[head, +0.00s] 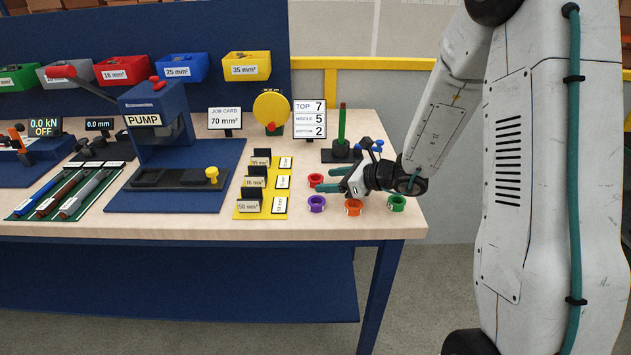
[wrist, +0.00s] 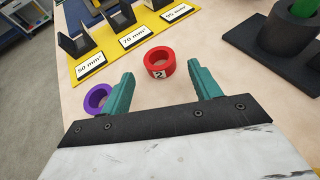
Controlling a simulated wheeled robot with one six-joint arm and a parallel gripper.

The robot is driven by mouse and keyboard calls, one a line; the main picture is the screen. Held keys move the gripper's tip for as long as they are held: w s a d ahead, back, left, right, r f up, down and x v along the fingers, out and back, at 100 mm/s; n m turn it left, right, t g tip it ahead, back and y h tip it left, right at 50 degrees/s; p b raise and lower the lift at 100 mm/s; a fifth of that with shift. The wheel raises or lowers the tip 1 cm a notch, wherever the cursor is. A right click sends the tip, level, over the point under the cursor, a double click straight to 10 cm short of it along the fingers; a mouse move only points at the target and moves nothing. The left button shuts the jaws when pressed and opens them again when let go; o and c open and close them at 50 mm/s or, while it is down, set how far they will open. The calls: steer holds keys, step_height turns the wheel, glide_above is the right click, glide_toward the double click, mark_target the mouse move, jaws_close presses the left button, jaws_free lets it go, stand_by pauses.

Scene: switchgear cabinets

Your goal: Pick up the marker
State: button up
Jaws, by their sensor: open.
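The coloured ring markers lie on the right part of the bench. The red ring (head: 315,184), labelled 2, also shows in the wrist view (wrist: 151,68), ahead of my fingertips and in line with the gap between them. My gripper (head: 334,179) is open, low over the bench, with its fingers pointing left at the red ring. Nothing is held. A purple ring (head: 316,208) lies nearer the front edge and shows beside the left finger in the wrist view (wrist: 91,104). An orange ring (head: 353,211) and a green ring (head: 397,207) lie under and right of my wrist.
A yellow tray (head: 246,215) with several labelled dies stands left of the rings. A green post (head: 342,124) on a black base stands behind my gripper. A sign (head: 308,119) reads top 7, bottom 2. A pump press (head: 155,115) stands further left.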

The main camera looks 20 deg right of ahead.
steer(key=shift+x, duration=0.9)
steer(key=c, duration=1)
steer(key=shift+c, duration=0.2)
steer(key=shift+r, duration=0.15)
